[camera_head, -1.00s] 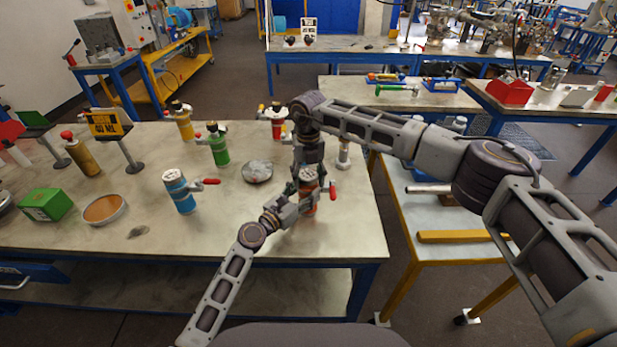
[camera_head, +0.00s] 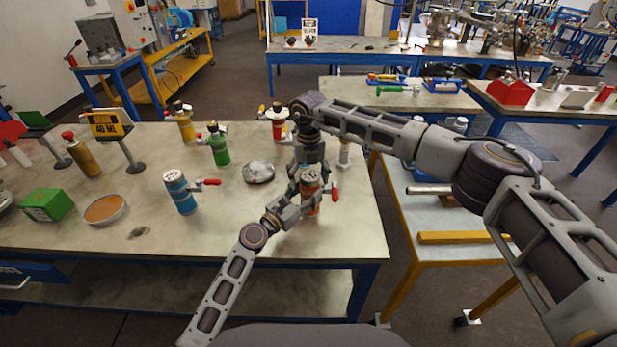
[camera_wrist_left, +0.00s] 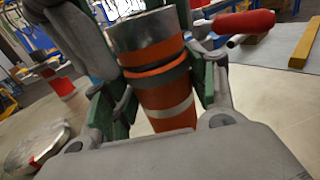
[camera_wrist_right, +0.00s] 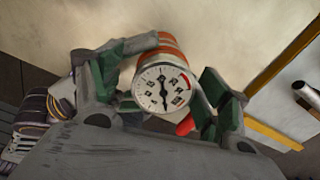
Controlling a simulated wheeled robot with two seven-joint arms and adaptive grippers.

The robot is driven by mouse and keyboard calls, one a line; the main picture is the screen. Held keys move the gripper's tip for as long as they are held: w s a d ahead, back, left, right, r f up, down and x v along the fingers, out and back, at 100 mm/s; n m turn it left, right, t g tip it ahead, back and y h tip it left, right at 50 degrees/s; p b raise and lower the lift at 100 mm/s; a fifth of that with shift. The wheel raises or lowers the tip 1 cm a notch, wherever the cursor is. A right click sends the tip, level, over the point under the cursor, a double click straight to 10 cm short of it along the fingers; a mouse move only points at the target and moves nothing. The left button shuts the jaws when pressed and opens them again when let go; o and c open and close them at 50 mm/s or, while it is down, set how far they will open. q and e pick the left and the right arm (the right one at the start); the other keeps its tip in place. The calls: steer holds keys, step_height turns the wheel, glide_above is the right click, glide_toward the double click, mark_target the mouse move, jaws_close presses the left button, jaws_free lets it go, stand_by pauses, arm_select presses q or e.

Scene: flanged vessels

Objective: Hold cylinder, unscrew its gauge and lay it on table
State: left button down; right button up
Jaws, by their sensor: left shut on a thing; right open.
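The orange cylinder (camera_head: 311,204) with a white band stands upright near the table's front right edge. Its round gauge (camera_head: 311,175) faces up on top, and its dial (camera_wrist_right: 163,88) fills the middle of the right wrist view. A red-handled valve (camera_wrist_left: 243,22) sticks out from its side. My left gripper (camera_wrist_left: 165,85) is shut on the cylinder's body, with green-padded fingers on both sides. My right gripper (camera_wrist_right: 170,85) comes from above and is open, with its fingers on either side of the gauge. I cannot tell whether they touch it.
A blue cylinder (camera_head: 180,193), a green one (camera_head: 219,145), a yellow one (camera_head: 184,124) and a red one (camera_head: 277,122) stand on the table (camera_head: 230,225). A shiny dish (camera_head: 258,172) lies behind the orange cylinder. Bare tabletop lies between blue and orange cylinders.

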steer(key=shift+r, duration=2.2)
steer(key=shift+r+m, duration=0.1)
steer(key=shift+m, duration=0.2)
steer(key=shift+c, duration=0.2)
steer(key=m, duration=0.2)
steer(key=shift+r+m, duration=0.3)
steer(key=shift+m, duration=0.1)
steer(key=m, duration=0.2)
steer(key=r+m, duration=0.1)
steer(key=m, duration=0.5)
steer(key=shift+r, duration=0.4)
steer(key=shift+d+r+m, duration=0.1)
steer(key=shift+r+m, duration=0.15)
steer(key=shift+m, duration=0.85)
steer(key=shift+d+r+m, duration=0.1)
steer(key=shift+r+m, duration=0.1)
steer(key=shift+m, duration=0.9)
